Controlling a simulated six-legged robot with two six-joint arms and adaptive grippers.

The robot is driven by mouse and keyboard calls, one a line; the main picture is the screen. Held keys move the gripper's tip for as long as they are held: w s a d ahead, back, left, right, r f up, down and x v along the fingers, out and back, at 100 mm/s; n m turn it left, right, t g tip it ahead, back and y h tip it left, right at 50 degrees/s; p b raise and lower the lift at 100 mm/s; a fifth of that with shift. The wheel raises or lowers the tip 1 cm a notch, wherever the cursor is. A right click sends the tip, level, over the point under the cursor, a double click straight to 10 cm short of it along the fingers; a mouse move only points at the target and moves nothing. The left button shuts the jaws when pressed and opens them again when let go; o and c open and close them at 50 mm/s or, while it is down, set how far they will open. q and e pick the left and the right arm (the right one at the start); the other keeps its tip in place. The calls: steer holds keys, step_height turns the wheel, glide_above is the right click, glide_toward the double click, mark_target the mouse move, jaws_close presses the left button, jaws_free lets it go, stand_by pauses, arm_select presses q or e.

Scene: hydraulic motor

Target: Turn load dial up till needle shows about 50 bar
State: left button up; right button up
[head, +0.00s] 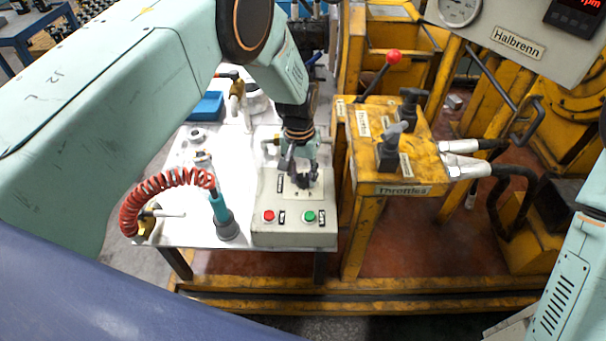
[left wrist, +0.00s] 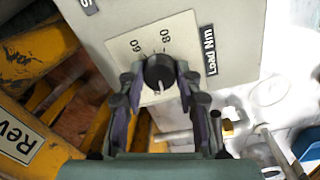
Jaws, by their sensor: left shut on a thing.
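The black load dial (left wrist: 159,73) sits on a pale scale plate marked 60 and 80, beside a "Load Nm" label (left wrist: 209,51). A light pointer line on the dial faces the bottom of the left wrist view. My left gripper (left wrist: 158,82) has its fingers on both sides of the dial and is shut on it. In the head view my left gripper (head: 303,178) reaches down onto the grey control box (head: 292,237) and mostly hides the dial. A round gauge (head: 459,9) is cut off at the top right; its needle cannot be read. My right gripper is not in view.
The control box has a red button (head: 269,216) and a green button (head: 310,217). A coiled red hose (head: 160,183) and a blue tray (head: 207,106) lie on the white table. The yellow throttle stand (head: 386,178) with levers is close on the right.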

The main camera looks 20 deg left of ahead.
mark_target(301, 176)
arm_select(q)
steer(key=shift+w+m, duration=0.15)
steer(key=shift+m, duration=2.05)
steer(key=shift+r, duration=0.1)
steer(key=o, duration=1.1)
steer(key=shift+o, duration=0.2)
step_height(301, 176, up, 12)
steer(key=shift+a, duration=0.3)
